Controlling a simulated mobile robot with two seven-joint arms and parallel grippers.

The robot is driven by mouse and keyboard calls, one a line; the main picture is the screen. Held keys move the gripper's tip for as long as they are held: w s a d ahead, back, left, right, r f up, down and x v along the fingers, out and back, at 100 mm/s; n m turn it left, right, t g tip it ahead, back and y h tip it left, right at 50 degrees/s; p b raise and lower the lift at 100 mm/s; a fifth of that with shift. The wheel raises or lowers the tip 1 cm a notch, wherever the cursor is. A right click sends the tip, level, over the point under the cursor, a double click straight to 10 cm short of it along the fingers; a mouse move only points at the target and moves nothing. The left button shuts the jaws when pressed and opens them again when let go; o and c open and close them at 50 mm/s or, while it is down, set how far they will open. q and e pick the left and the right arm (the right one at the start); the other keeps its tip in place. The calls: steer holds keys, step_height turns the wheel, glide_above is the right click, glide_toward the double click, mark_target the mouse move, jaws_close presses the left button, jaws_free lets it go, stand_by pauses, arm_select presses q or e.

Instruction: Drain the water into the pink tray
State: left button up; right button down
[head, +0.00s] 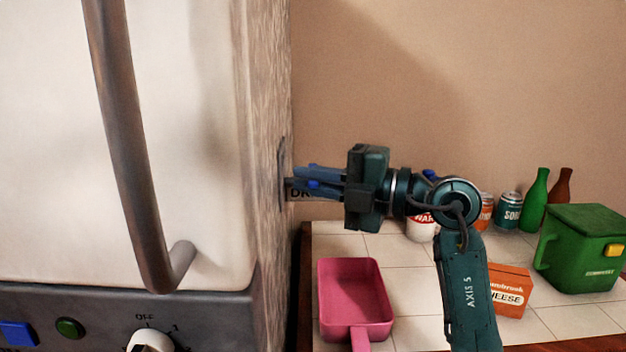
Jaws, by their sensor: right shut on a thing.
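The pink tray (358,298) lies on the tiled counter right of the white machine (120,130). It has a handle at its front, and no water shows in it. My right gripper (304,182) is level with the machine's side wall, above and left of the tray. Its blue fingers are shut on a small drain fitting, mostly hidden between them, by a dark plate (282,172) on that wall. A label starting with "DR" shows partly behind the fingers. No flowing water is visible. My left gripper is out of view.
A green bin (580,248), an orange cheese box (510,290), cans (509,210) and bottles (538,200) stand at the right of the counter. The machine has a long curved handle (127,150) and a knob (150,341). Bare tiles (407,285) lie right of the tray.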

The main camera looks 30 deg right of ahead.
steer(key=shift+d+y, duration=0.1)
steer(key=shift+y, duration=0.2)
steer(key=n+g+y, duration=0.1)
steer(key=n+g, duration=0.1)
steer(key=d+n+g+y, duration=0.1)
steer(key=shift+s+d+f+g+y+p, duration=0.1)
steer(key=shift+s+g+y+p, duration=0.2)
steer(key=shift+g, duration=0.1)
steer(key=c, duration=1.5)
jaws_free()
